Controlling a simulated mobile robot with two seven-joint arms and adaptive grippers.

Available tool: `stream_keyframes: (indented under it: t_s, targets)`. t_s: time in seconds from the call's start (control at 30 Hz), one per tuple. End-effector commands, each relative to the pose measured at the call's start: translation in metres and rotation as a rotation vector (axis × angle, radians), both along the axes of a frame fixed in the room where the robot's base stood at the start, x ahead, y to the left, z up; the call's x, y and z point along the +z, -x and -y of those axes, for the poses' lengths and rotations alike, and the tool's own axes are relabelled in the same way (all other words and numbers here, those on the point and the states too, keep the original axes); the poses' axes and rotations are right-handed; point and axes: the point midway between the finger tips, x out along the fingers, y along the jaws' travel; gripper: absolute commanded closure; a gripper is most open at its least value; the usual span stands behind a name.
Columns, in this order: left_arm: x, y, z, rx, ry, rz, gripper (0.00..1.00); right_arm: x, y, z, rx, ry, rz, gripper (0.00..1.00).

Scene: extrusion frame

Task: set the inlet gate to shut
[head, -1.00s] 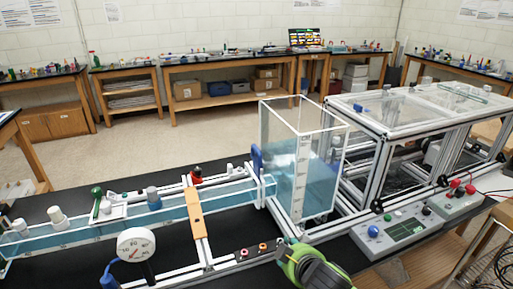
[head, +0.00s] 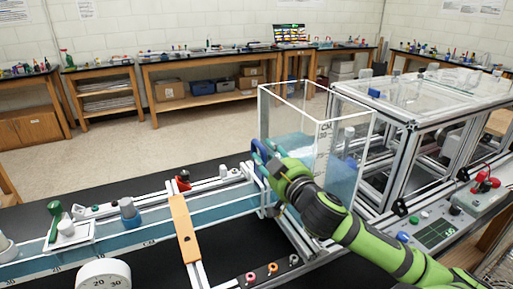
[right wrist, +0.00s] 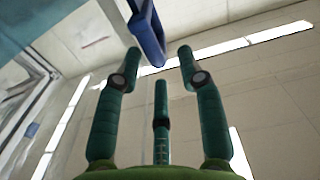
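The inlet gate shows as a blue loop-shaped handle (head: 257,151) at the end of the water channel (head: 225,197), beside the clear tank (head: 325,125). My right gripper (head: 268,158) is at the handle in the head view, and my own wrist hides part of the handle and gate. In the right wrist view the blue handle (right wrist: 148,30) hangs down toward the gap between the spread green fingers. The fingers are open, and I see no finger closed on it. My left gripper is not in view.
An orange-brown crosspiece (head: 185,228) spans the channel. A white dial gauge (head: 104,275) stands in front. A metal-framed clear enclosure (head: 400,95) and a control panel (head: 438,234) are on the right.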

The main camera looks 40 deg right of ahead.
Motion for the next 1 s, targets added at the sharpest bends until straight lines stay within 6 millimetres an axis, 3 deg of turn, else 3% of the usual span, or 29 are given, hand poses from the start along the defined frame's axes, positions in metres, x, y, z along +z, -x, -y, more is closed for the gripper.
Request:
stream_keyframes:
  t_s: [0.17, 0.33, 0.5, 0.73, 0.77, 0.83, 1.0]
  targets:
    - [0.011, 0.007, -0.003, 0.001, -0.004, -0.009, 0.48, 0.005, -0.028, 0.009, -0.001, 0.004, 0.001, 0.61]
    - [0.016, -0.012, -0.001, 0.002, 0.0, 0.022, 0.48, 0.003, -0.046, 0.015, -0.001, 0.002, 0.001, 0.61]
    - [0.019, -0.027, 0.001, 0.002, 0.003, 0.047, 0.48, 0.002, -0.053, 0.017, -0.001, 0.001, 0.0, 0.61]
    - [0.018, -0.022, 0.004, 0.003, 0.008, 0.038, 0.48, 0.001, -0.053, 0.017, 0.0, 0.002, -0.002, 0.61]
    - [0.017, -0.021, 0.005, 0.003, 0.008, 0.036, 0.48, 0.001, -0.053, 0.017, 0.0, 0.002, -0.002, 0.69]
    - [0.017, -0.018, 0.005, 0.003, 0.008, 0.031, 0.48, 0.001, -0.053, 0.017, 0.0, 0.002, -0.002, 0.97]
    - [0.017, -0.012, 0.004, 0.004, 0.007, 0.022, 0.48, 0.002, -0.053, 0.017, 0.0, 0.002, 0.0, 1.0]
